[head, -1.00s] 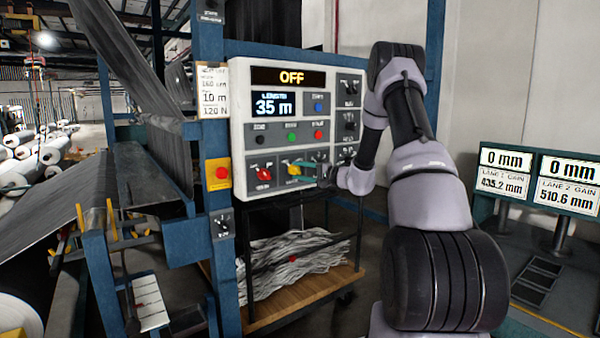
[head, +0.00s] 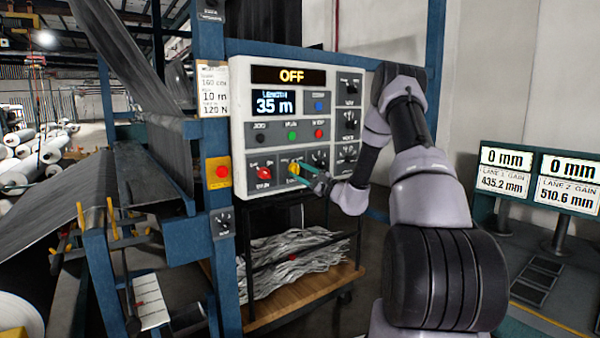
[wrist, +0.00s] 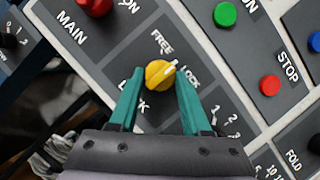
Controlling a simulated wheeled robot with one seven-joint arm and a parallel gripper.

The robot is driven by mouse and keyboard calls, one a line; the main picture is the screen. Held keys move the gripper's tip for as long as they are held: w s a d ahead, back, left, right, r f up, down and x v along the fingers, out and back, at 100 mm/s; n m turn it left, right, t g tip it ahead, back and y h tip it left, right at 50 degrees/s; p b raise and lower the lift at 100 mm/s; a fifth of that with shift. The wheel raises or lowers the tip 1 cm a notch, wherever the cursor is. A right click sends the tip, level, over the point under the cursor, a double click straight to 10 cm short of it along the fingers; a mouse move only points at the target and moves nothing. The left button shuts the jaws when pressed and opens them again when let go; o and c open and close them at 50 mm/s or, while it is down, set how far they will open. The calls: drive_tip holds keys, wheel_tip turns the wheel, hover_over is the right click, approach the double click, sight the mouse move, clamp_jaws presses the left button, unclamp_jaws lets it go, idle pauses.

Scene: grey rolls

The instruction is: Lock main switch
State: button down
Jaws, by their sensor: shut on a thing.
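The control panel (head: 240,135) carries a red main switch knob (head: 264,171) and, right of it, a yellow lock knob (head: 292,169). In the wrist view the red knob (wrist: 97,5) is at the top edge by the word MAIN. The yellow knob (wrist: 160,75) sits between the green fingers of my gripper (wrist: 158,97), which is shut on it. Its pale mark points up and right, between the words FREE and LOCK. A label at lower left is partly hidden by a finger. In the head view my gripper (head: 302,170) reaches the panel from the right.
The panel display (head: 292,76) reads OFF. Green (head: 292,135) and red (head: 318,133) buttons sit above the knobs, and black selectors (head: 349,120) to the right. A yellow box with a red button (head: 220,171) is on the blue post. A cart (head: 300,294) stands below.

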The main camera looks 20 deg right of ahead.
drive_tip(key=m+t+h, duration=0.1)
drive_tip(key=m, duration=0.3)
drive_tip(key=m+t+h, duration=0.1)
drive_tip(key=m+h, duration=0.1)
drive_tip(key=m, duration=0.2)
drive_tip(key=m+t+h, duration=0.1)
drive_tip(key=m, duration=0.3)
drive_tip(key=shift+s+a+f+t+h, duration=0.1)
drive_tip(key=shift+a+f+t+h, duration=0.05)
drive_tip(key=shift+a+t+h, duration=0.15)
drive_tip(key=shift+m, duration=0.4)
drive_tip(key=shift+c, duration=1.8)
unclamp_jaws()
drive_tip(key=v, duration=1.1)
drive_tip(key=shift+a, duration=0.15)
